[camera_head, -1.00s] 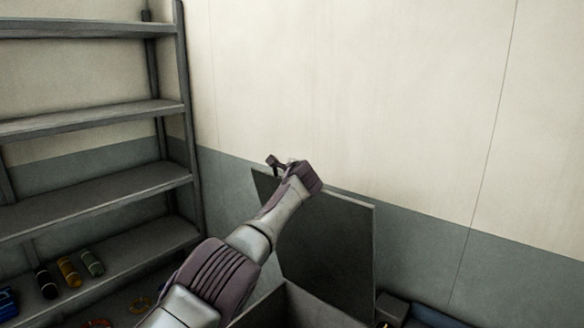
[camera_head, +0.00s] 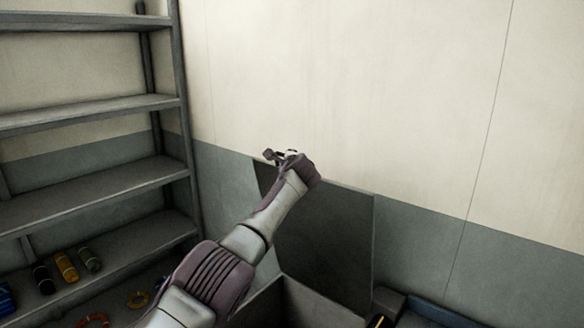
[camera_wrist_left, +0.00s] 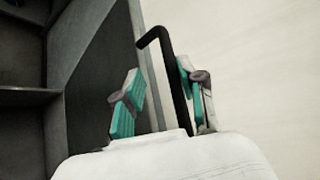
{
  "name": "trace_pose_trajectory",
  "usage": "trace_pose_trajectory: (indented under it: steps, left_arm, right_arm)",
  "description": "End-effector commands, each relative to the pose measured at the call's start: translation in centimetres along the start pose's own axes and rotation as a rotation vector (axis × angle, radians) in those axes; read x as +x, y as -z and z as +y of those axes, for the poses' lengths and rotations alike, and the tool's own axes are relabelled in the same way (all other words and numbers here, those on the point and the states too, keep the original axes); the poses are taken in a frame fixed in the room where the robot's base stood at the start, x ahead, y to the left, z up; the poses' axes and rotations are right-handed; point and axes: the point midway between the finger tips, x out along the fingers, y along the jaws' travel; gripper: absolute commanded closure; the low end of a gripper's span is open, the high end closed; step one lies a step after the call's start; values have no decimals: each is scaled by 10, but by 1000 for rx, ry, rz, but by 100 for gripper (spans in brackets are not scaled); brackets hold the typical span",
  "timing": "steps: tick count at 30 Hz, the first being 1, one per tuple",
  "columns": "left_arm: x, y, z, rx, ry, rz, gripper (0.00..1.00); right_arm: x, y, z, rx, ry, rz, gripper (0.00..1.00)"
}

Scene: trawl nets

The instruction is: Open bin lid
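The bin (camera_head: 305,306) stands at the bottom centre of the head view, only its upper part showing. Its dark grey lid (camera_head: 335,245) is raised and stands steeply upright in front of the wall. My left gripper (camera_head: 279,155) is at the lid's upper left edge. In the left wrist view my gripper's (camera_wrist_left: 158,95) two teal-padded fingers are spread apart. A black bent bar (camera_wrist_left: 172,75) stands between them, nearer the right finger. The lid's face (camera_wrist_left: 105,75) and pale edge lie behind the left finger. Whether the fingers touch the lid is unclear.
A grey shelf rack (camera_head: 110,185) stands at the left, with yellow and dark cylinders (camera_head: 66,267) and rings (camera_head: 137,299) low down. A blue-edged container (camera_head: 440,312) is at the lower right. The wall (camera_head: 400,100) is close behind the lid.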

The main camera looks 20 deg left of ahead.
Motion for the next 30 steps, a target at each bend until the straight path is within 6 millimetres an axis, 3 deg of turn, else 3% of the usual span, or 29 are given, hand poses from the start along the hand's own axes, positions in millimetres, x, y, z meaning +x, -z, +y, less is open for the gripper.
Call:
trace_pose_trajectory:
  steps: [10,24,30]
  left_arm:
    - [-26,-2,3,-2,-2,3,61]
    - [-90,-1,2,0,0,3,61]
    - [-109,-1,2,1,-2,2,61]
  right_arm:
    - [0,-1,-2,1,2,-2,60]
    - [0,-1,-2,1,3,-2,60]
    - [0,-1,-2,1,3,-2,60]
